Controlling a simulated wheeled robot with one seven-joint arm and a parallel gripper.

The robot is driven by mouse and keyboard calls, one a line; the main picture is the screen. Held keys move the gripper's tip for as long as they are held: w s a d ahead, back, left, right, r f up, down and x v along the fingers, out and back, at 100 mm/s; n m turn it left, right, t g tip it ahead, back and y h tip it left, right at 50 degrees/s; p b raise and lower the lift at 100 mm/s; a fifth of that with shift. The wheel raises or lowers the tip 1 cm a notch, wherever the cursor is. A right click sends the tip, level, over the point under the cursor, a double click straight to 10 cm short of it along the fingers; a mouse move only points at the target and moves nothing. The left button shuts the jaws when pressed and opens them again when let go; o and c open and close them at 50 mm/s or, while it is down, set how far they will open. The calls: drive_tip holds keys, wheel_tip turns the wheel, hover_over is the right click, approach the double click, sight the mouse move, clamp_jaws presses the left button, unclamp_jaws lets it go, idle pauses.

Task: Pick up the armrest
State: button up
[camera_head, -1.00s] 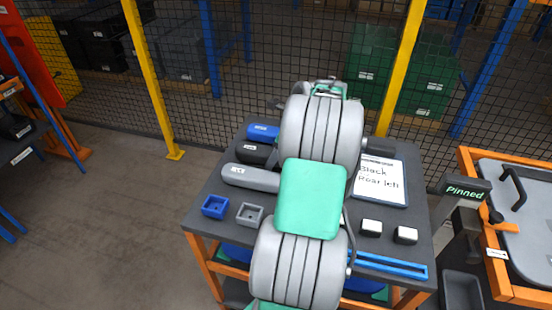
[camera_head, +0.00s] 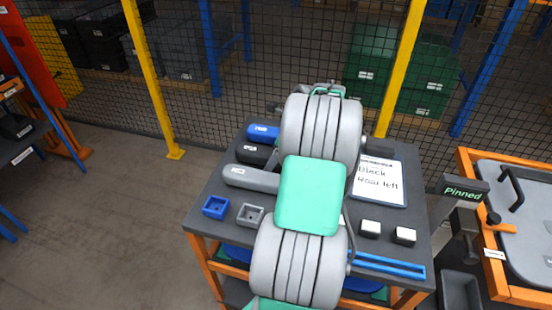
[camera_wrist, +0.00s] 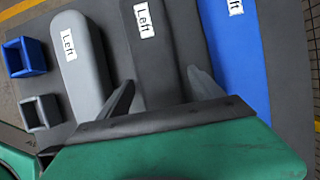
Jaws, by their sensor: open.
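Three armrests lie side by side on the dark cart top: a grey one (camera_head: 248,178), a black one (camera_head: 252,152) and a blue one (camera_head: 262,133). In the wrist view the grey (camera_wrist: 80,55), black (camera_wrist: 158,50) and blue (camera_wrist: 238,55) armrests each carry a white label; "Left" reads on the grey and black ones. My gripper (camera_wrist: 161,80) is open and empty, its fingers on either side of the black armrest in the picture. Whether they touch it cannot be told. My arm hides the right ends of the armrests in the head view.
A handwritten card (camera_head: 380,182) on the cart (camera_head: 210,187) reads roughly "Black Rear left". Small blue (camera_head: 214,207) and grey (camera_head: 250,215) square holders, two white-topped blocks (camera_head: 387,232) and a blue rail (camera_head: 388,265) lie there too. A mesh fence (camera_head: 290,50) stands behind.

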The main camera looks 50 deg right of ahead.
drive_tip(key=shift+c, duration=0.4)
clamp_jaws()
idle(0.4)
